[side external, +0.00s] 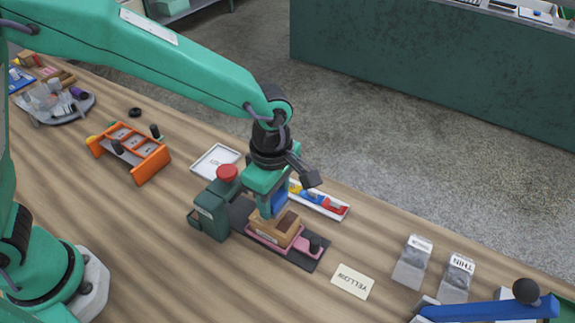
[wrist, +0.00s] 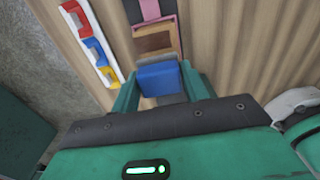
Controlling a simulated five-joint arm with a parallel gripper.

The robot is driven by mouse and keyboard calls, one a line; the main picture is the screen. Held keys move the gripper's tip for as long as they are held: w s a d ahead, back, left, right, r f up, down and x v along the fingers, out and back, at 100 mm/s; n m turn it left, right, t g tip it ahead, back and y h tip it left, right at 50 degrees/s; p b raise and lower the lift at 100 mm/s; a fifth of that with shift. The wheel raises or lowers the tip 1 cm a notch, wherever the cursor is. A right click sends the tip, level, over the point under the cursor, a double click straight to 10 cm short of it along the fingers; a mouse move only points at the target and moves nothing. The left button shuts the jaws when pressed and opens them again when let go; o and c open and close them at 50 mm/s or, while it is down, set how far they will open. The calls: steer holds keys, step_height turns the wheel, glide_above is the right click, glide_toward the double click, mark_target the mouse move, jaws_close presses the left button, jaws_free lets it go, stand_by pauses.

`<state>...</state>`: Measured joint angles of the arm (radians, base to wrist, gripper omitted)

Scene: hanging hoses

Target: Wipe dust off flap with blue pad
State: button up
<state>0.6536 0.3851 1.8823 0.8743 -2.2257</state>
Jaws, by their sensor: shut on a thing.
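My gripper (side external: 268,207) is shut on a blue pad (side external: 279,203). In the wrist view the blue pad (wrist: 158,79) sits between the two green fingers of my gripper (wrist: 160,88). Right below it is a small tan box (side external: 272,232) with darker brown patches on top, seated in a pink holder (side external: 298,242) on a dark strip. The box also shows in the wrist view (wrist: 154,42), just beyond the pad. Which part is the flap, and whether the pad touches the box, I cannot tell. The pad hides part of the box top.
A green block with a red button (side external: 227,174) stands close left of the box. A white tray with blue, yellow and red pieces (side external: 335,211) lies behind. A "YELLOW" card (side external: 352,281) and grey stands (side external: 412,263) are to the right. An orange rack (side external: 130,150) is left.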

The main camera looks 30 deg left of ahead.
steer(key=shift+r, duration=2.3)
